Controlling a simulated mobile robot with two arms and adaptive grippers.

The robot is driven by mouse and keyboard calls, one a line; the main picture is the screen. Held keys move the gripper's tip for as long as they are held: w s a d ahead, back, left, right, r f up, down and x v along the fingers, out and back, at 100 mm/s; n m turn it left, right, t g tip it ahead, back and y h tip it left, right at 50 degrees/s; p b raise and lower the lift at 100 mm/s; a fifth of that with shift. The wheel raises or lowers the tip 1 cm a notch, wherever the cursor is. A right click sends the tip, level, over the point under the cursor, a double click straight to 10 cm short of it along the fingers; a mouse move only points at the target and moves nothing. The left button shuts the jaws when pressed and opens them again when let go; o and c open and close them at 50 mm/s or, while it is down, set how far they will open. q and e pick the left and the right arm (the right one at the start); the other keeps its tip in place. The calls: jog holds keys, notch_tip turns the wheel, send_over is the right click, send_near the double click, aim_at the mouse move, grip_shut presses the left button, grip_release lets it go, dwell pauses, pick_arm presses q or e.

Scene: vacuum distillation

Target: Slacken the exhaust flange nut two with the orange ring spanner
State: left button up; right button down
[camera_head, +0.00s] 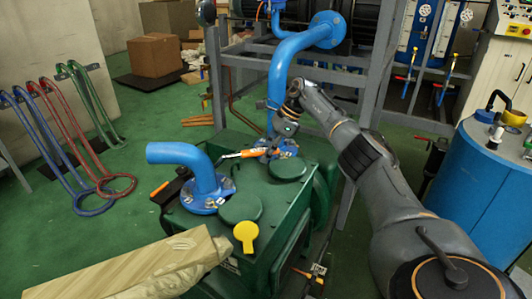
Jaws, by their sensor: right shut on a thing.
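The orange ring spanner (245,154) lies about level above the green pump housing (272,215). My right gripper (268,147) reaches down from the upper right and is shut on the spanner near its right end. That end is at the blue flange (290,149) at the foot of the tall blue pipe (276,85). The gripper partly hides this flange, and I cannot tell whether the ring sits around a nut. A second blue flange (207,197), under the bent blue pipe (175,153), has several bolts. Flange nut two cannot be singled out. My left gripper is not in view.
A wooden beam (125,275) crosses the lower left. Blue, red and green hose loops (75,150) stand at the left.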

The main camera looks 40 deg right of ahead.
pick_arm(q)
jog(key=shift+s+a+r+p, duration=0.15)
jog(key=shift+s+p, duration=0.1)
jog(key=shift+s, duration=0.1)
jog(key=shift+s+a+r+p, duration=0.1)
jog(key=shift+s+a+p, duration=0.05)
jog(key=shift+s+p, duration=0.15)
pick_arm(e)
jog(key=shift+r, duration=0.9)
notch_tip(320, 180, up, 4)
jog(key=p, duration=0.3)
jog(key=shift+r, duration=0.1)
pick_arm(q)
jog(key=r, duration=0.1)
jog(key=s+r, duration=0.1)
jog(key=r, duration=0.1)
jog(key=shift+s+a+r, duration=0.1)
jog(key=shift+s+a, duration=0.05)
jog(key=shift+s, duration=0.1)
